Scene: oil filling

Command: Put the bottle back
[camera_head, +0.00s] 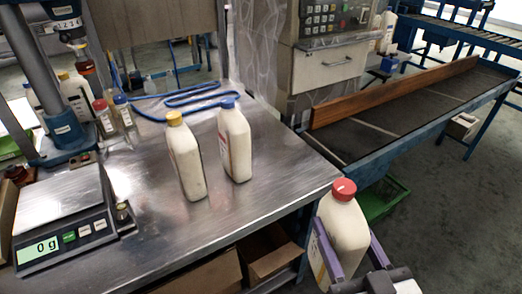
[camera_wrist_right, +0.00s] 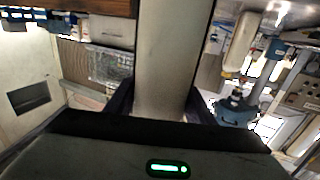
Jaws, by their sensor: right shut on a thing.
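A white bottle with a red cap (camera_head: 343,232) is at the lower right of the head view, beside the right front edge of the metal table. My right gripper (camera_head: 345,236) is shut on this bottle, one purple finger on each side. The bottle is roughly upright; its lower part is hidden by the gripper. In the right wrist view the bottle (camera_wrist_right: 165,62) fills the middle between the dark fingers. A yellow-capped bottle (camera_head: 186,158) and a blue-capped bottle (camera_head: 234,143) stand side by side on the metal table (camera_head: 285,165). My left gripper is not in view.
A scale (camera_head: 62,215) reading 0 g is at the table's left. Small bottles and a blue stand (camera_head: 67,140) are behind it. A blue hose lies at the back. The table right of the bottles is clear.

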